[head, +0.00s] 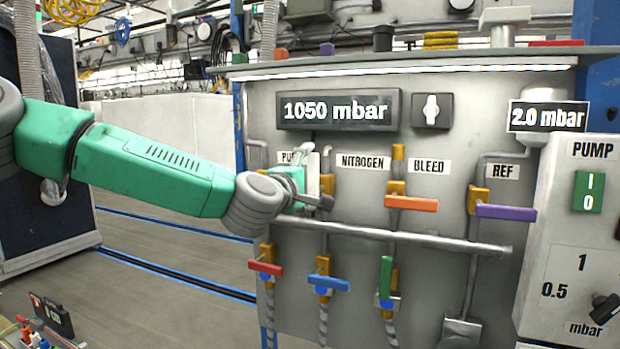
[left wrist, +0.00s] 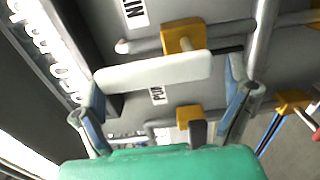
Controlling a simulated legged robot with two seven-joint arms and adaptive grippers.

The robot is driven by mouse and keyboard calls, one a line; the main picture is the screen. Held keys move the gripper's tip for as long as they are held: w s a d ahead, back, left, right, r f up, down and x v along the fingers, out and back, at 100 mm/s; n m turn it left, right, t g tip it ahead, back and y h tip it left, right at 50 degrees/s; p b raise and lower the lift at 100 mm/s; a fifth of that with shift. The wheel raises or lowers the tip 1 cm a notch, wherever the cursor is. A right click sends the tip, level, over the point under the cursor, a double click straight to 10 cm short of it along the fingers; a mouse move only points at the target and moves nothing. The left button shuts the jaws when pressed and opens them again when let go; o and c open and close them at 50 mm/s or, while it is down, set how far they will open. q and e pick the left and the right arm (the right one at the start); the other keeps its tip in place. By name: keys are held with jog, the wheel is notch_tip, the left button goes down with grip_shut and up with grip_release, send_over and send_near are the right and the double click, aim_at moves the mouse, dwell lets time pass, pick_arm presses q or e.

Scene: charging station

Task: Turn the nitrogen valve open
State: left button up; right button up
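My left gripper (head: 316,176) is at the panel, left of the NITROGEN label (head: 363,162). In the left wrist view its two blue-padded fingers (left wrist: 167,92) stand wide apart. A pale grey-white bar handle (left wrist: 152,71) on a yellow valve body (left wrist: 183,36) spans most of the gap between them; it looks like the nitrogen valve's handle. Its left end overlaps the left finger in the picture, and I cannot tell whether they touch. In the head view the gripper hides most of this valve. My right gripper is in neither view.
An orange bleed handle (head: 411,203) and a purple REF handle (head: 505,211) are to the right. A horizontal pipe (head: 400,238) runs below my gripper. Red (head: 266,268), blue (head: 328,284) and green (head: 386,277) handles sit lower. The display (head: 338,110) reads 1050 mbar.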

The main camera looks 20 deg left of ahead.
pick_arm(q)
jog(key=shift+a, duration=0.2)
jog(key=s, duration=1.1)
jog(key=shift+s+a, duration=0.25)
jog(key=shift+s, duration=0.15)
jog(key=shift+f, duration=0.1)
